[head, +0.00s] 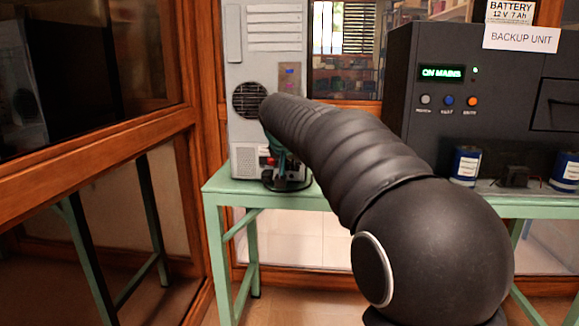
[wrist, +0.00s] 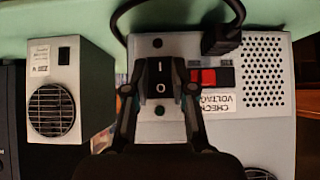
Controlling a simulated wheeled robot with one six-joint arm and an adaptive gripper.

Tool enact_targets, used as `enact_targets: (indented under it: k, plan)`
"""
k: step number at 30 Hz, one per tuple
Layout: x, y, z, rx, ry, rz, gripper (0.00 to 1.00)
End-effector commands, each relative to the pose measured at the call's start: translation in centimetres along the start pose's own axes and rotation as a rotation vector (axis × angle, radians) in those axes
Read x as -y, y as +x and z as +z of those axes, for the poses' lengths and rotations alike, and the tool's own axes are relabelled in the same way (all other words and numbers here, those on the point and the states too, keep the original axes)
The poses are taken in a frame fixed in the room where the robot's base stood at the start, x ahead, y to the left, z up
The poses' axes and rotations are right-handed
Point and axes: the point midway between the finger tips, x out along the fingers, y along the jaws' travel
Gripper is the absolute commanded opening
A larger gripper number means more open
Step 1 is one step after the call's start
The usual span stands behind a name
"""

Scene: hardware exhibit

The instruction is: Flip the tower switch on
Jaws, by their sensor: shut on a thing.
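The grey tower (head: 265,85) stands on the green table in the head view, its back with fan grille and sockets facing me. In the wrist view, which is upside down, its grey back panel (wrist: 232,135) fills the right half. The black rocker switch (wrist: 165,78), marked I and O, lies between the fingertips of my gripper (wrist: 160,88). The fingers are shut on it from both sides. Which end of the rocker is pressed in, I cannot tell. In the head view my arm hides most of the gripper and the switch.
A red slider (wrist: 208,77) and a black plug with cable (wrist: 222,40) sit close beside the switch. A smaller grey box (wrist: 68,95) stands to the left. The backup unit (head: 480,70) is right of the tower on the green table (head: 240,187). A wood-framed glass case (head: 150,125) is left.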

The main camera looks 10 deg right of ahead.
Motion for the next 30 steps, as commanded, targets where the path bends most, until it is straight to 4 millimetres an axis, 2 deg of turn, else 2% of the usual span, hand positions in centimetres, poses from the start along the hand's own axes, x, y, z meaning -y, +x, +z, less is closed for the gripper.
enact_targets:
  k: [1,9,30]
  plan:
    - [0.03,0.46,0.5,-0.019,-0.001,-0.001,0.0]
    - [0.04,0.69,0.82,-0.12,-0.001,-0.002,0.0]
    - [0.05,0.47,0.67,-0.308,0.0,-0.002,0.0]
